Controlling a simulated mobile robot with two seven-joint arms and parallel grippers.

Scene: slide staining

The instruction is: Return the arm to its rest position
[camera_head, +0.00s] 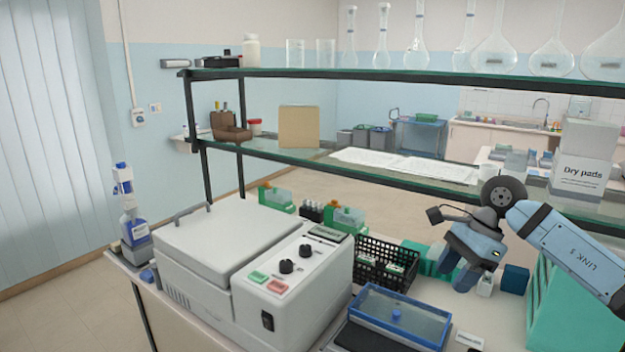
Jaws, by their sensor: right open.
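My right arm (565,245) comes in from the right edge. My right gripper (455,284) hangs below its wrist over the right part of the bench, with its fingers apart and pointing down. I see nothing held between the fingers. My left gripper is not in view.
A white lab machine (215,255) fills the bench's left and middle. A black basket (385,264), a blue clear-lidded box (400,318) and a teal box (567,305) stand near the gripper. A glass shelf (400,175) runs behind, with a "Dry pads" box (583,172).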

